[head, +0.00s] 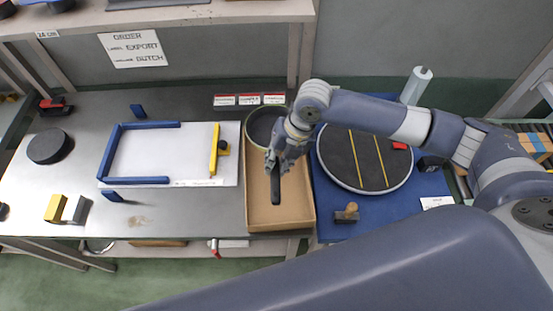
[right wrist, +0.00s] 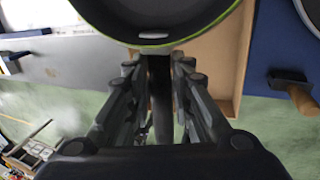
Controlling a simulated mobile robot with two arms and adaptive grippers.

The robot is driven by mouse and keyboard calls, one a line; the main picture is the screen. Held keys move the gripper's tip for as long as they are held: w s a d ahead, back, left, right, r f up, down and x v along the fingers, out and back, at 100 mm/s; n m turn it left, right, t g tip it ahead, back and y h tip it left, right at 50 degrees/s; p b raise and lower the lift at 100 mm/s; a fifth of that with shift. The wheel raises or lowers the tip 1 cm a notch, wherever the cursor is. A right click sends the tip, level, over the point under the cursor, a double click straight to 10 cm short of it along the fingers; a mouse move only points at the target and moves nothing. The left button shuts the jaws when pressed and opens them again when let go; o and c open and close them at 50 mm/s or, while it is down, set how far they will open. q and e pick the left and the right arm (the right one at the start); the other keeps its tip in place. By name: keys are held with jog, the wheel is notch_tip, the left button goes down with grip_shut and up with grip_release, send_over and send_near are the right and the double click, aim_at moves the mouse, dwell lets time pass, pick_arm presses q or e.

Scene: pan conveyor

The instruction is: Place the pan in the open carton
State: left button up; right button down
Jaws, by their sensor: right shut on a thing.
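The pan (head: 262,124) is dark with a green rim and lies over the far end of the open carton (head: 258,222), a brown cardboard box. Its black handle (head: 276,190) points toward the near side. My right gripper (head: 280,160) is shut on the handle, above the carton. In the right wrist view the pan (right wrist: 155,14) fills the top, with the handle between the fingers (right wrist: 160,85) and the carton (right wrist: 230,70) beyond it. I cannot tell whether the pan touches the carton's floor. My left gripper is not in view.
A blue mat with a round dark turntable (head: 350,160) and a small stamp-like block (head: 347,213) lies right of the carton. A white board with a blue frame (head: 140,180) and yellow bar (head: 214,150) lies left. A black disc (head: 49,146) sits far left.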

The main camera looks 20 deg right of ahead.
notch_tip(320, 180, down, 9)
jog(key=b, duration=0.5)
jog(key=shift+f, duration=0.15)
jog(key=shift+f+b, duration=0.6)
jog(key=shift+f, duration=0.55)
jog(key=shift+f+b, duration=0.35)
jog(key=shift+f, duration=0.2)
jog(key=c, duration=1.4)
grip_release()
jog(key=shift+o, duration=0.3)
jog(key=shift+s, duration=0.1)
jog(key=shift+f, duration=0.1)
jog(key=w+v, duration=0.1)
jog(key=v, duration=1.1)
jog(key=shift+s, duration=0.45)
jog(key=shift+a, duration=0.1)
